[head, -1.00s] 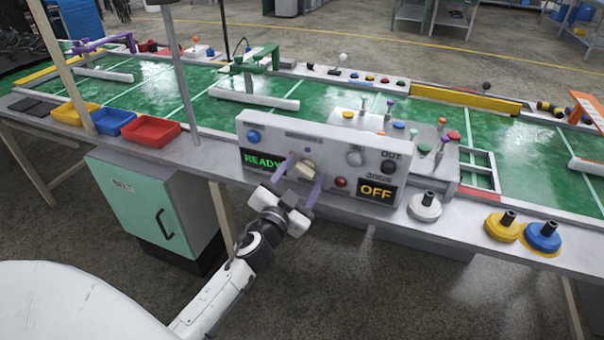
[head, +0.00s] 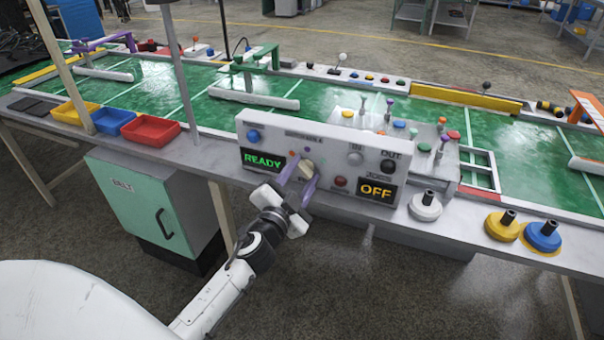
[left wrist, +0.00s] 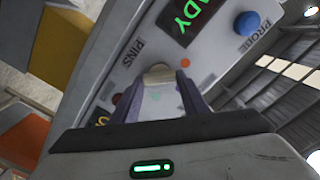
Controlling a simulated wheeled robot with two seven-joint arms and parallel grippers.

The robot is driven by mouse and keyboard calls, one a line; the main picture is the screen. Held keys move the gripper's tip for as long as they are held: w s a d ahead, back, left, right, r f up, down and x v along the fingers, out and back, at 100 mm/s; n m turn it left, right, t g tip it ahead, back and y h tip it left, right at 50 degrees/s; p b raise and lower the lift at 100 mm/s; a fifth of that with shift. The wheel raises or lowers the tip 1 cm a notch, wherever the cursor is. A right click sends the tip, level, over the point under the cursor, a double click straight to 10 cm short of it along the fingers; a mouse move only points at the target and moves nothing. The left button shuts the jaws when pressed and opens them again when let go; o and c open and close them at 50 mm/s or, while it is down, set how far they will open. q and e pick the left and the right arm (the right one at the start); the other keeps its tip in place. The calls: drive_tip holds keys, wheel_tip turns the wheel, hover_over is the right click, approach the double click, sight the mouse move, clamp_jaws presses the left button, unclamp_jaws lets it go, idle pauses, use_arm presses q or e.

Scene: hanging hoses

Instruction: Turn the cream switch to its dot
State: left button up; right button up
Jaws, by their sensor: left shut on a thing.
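The cream switch (head: 306,168) is on the front of a grey control panel (head: 330,142), between a green READY display and an amber OFF display. My left gripper (head: 302,174) has its purple fingers on either side of the switch and is shut on it. In the left wrist view the switch (left wrist: 158,73) shows between the two fingertips (left wrist: 158,84). Small coloured dots sit around the switch, an orange one (left wrist: 186,63) among them. The fingers hide part of the switch and the panel around it. My right gripper is not in view.
The panel also bears a blue button (head: 253,135), a red button (head: 340,181) and a black knob (head: 388,167). Yellow, blue and red trays (head: 151,131) stand to the left. White, yellow and blue round pieces (head: 425,206) stand to the right on the bench edge.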

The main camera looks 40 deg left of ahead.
use_arm(q)
drive_tip(key=m, duration=0.5)
drive_tip(key=shift+f+m, duration=0.15)
drive_tip(key=shift+m, duration=0.15)
drive_tip(key=m, duration=0.5)
drive_tip(key=shift+d+f, duration=0.1)
drive_tip(key=m+p, duration=0.1)
drive_tip(key=m, duration=0.4)
drive_tip(key=shift+f+m, duration=0.1)
drive_tip(key=shift+m, duration=0.3)
drive_tip(key=shift+f+m+p, duration=0.1)
drive_tip(key=shift+m+p, duration=0.4)
drive_tip(key=shift+m, duration=1.8)
drive_tip(key=o, duration=1.1)
drive_tip(key=shift+c, duration=0.2)
drive_tip(key=shift+s, duration=0.1)
